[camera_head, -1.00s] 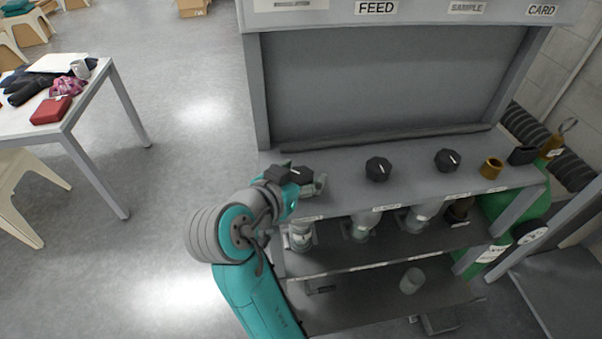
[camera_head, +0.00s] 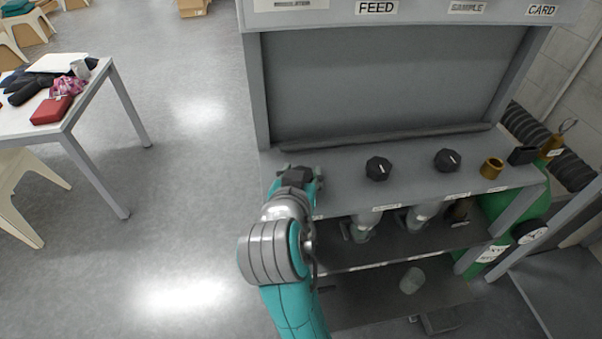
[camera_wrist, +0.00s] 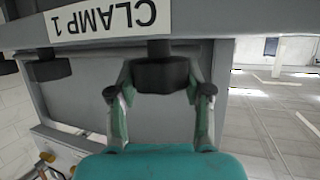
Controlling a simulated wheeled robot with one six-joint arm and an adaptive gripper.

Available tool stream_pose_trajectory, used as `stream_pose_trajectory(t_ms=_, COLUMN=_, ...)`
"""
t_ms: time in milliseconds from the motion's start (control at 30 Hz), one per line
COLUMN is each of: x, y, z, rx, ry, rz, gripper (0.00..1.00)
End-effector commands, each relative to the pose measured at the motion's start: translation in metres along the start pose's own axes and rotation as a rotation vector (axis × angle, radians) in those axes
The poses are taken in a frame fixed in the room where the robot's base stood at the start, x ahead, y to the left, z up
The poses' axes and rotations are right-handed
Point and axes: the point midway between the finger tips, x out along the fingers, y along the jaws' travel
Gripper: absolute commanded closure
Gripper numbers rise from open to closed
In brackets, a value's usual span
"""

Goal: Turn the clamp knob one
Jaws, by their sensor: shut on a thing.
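The clamp knob one (camera_wrist: 160,74) is a dark faceted knob below the upside-down "CLAMP 1" label (camera_wrist: 103,20) in the wrist view. My gripper (camera_wrist: 160,92) has one finger on each side of this knob and is shut on it. In the head view the knob (camera_head: 298,174) shows at the left end of the grey shelf, partly hidden by my gripper (camera_head: 297,178). The knob's pointer mark cannot be made out.
Two more black knobs, a middle one (camera_head: 378,168) and a right one (camera_head: 447,160), stand on the same grey shelf (camera_head: 335,190). A brass cup (camera_head: 491,168) stands further right. Grey cylinders sit on the level below. Open floor lies to the left.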

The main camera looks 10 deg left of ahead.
Motion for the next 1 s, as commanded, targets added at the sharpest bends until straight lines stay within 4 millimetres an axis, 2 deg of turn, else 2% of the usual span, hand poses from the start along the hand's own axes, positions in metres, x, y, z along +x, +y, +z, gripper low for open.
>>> stream_pose_trajectory(t_ms=500, x=0.0002, y=0.0008, z=-0.0008, rx=-0.113, ry=0.002, rz=-0.275, gripper=0.85)
stream_pose_trajectory(t_ms=1000, x=0.0, y=-0.0003, z=-0.0006, rx=-0.13, ry=0.001, rz=-0.315, gripper=0.85)
